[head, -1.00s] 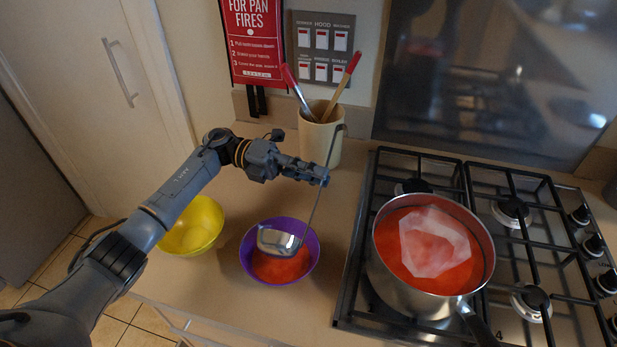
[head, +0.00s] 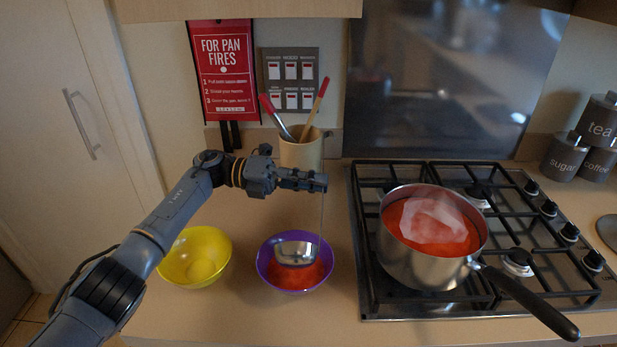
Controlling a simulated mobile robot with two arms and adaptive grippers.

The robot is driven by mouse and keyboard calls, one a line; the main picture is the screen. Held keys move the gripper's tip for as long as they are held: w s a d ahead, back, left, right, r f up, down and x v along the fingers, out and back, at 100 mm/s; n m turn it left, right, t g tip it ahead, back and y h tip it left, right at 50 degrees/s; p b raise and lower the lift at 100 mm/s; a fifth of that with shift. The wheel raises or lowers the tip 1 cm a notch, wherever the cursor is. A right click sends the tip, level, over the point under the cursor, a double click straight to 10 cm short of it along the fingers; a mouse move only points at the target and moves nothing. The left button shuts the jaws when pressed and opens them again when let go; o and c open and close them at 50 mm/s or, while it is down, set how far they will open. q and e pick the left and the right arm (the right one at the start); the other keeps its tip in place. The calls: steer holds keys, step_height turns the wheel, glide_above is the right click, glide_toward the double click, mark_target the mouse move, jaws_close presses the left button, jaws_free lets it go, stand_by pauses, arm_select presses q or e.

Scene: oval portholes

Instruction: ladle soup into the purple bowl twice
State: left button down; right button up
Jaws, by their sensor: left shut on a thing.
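My left gripper (head: 318,183) is shut on the ladle's upright handle, above the counter. The steel ladle (head: 295,252) hangs with its cup over the purple bowl. The purple bowl (head: 262,268) stands on the counter and holds red soup. Whether the cup touches the soup I cannot tell. The steel pot (head: 425,268) stands on the hob, filled with red soup with a pale, translucent patch on its surface. My right gripper is not in view.
A yellow bowl (head: 190,270) stands left of the purple bowl, partly behind my left arm. A utensil crock (head: 302,152) stands behind my gripper. The pot's black handle (head: 525,300) points to the front right. Canisters (head: 565,155) stand at the far right.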

arm_select(q)
steer(key=s+r+m+t+y+p, duration=0.1)
steer(key=s+r+m+p, duration=0.35)
steer(key=s, duration=0.25)
steer(key=s+r+m+t+y+p, duration=0.1)
steer(key=s+r+m+t+p, duration=0.15)
steer(key=s+m+p, duration=0.3)
step_height(320, 180, up, 12)
steer(key=m+p, duration=0.1)
steer(key=m, duration=0.1)
steer(key=shift+w+d+p, duration=0.35)
steer(key=shift+p, duration=0.05)
steer(key=shift+g, duration=0.25)
